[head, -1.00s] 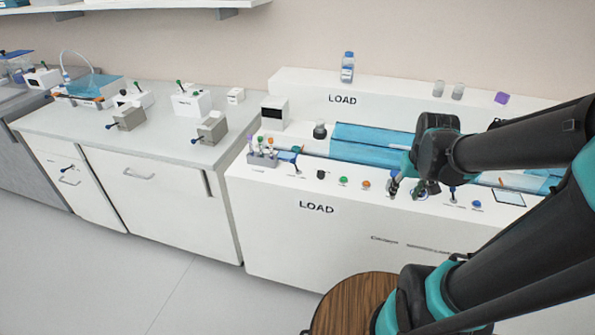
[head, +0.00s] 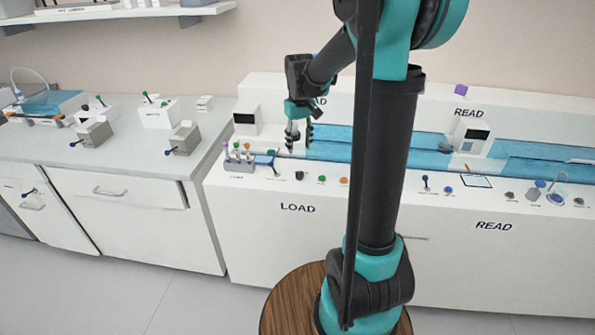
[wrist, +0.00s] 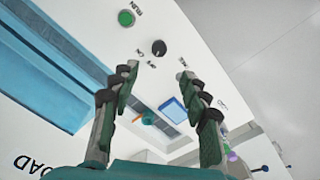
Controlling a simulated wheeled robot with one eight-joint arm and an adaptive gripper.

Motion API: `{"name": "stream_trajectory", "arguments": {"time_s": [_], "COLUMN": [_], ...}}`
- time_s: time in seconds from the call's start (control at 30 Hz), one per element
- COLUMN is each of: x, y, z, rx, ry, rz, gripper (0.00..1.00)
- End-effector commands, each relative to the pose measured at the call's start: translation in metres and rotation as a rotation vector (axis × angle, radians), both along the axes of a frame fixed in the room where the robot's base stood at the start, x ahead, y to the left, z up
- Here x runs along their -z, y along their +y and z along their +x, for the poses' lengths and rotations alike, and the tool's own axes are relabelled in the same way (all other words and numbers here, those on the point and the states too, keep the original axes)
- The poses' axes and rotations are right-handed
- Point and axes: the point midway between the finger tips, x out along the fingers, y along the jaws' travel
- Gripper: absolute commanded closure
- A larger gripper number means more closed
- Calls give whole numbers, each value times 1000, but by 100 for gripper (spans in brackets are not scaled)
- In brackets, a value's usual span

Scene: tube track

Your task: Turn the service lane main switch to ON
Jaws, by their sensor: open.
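A black round knob (wrist: 158,47) sits on the white panel in the wrist view, with small lettering around it that may read ON and OFF. It also shows as a small black knob (head: 298,175) on the LOAD bench front in the head view. I cannot read which switch is labelled service lane main. My gripper (head: 298,136) is above the LOAD bench, behind the knob. In the wrist view, my gripper (wrist: 158,76) has its fingers spread, with nothing between them. The knob lies just beyond the fingertips in that picture, apart from them.
A green RUN button (wrist: 126,18) is near the knob, and an orange button (head: 344,181) is to its right. A rack with coloured-top tubes (head: 240,160) stands at the bench's left end. A blue track (head: 330,145) runs behind. Grey switch boxes (head: 186,138) stand on the left counter.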

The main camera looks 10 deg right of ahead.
Motion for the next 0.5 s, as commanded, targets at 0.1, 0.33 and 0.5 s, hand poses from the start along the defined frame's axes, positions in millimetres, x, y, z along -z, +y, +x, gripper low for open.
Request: {"name": "stream_trajectory", "arguments": {"time_s": [0.1,0.33,0.5], "x": [24,68,95], "y": [0,0,0], "z": [1,1,0], "rx": [0,1,1], "ry": [0,-1,-1], "rz": [0,-1,-1], "gripper": [54,54,54]}}
